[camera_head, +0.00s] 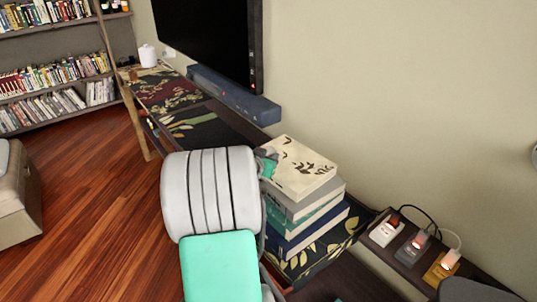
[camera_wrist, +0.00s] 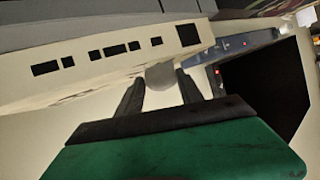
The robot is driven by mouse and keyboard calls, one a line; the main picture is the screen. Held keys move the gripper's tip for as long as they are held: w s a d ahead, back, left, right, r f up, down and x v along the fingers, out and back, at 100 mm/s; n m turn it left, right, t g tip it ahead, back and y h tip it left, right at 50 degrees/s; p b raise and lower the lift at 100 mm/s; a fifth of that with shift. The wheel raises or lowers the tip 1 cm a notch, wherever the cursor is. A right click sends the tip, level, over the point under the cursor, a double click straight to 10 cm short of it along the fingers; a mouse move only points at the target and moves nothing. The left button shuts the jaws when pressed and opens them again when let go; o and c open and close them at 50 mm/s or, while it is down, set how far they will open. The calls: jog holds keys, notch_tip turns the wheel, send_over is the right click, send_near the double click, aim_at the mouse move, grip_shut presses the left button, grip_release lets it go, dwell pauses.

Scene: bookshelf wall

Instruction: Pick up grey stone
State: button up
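A smooth grey rounded thing, which looks like the grey stone (camera_wrist: 161,75), shows in the wrist view against the edge of a cream book. My gripper (camera_wrist: 160,78) has its two dark fingers apart, one on each side of the stone. Narrow gaps seem to show between the stone and the fingertips, so it does not look clamped. In the head view my arm covers the gripper's fingers, and I cannot make out the stone. The cream book (camera_head: 299,167) tops a stack of books there, just right of my arm.
The stack stands on a long dark console (camera_head: 233,118) along the wall. A soundbar (camera_head: 234,94) and a television (camera_head: 212,38) are behind it. Lit power switches (camera_head: 414,247) with cables are at the right. Open wooden floor (camera_head: 88,200) lies left of my arm.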

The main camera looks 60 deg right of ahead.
grip_shut()
jog(key=shift+r, duration=0.1)
dwell(0.3)
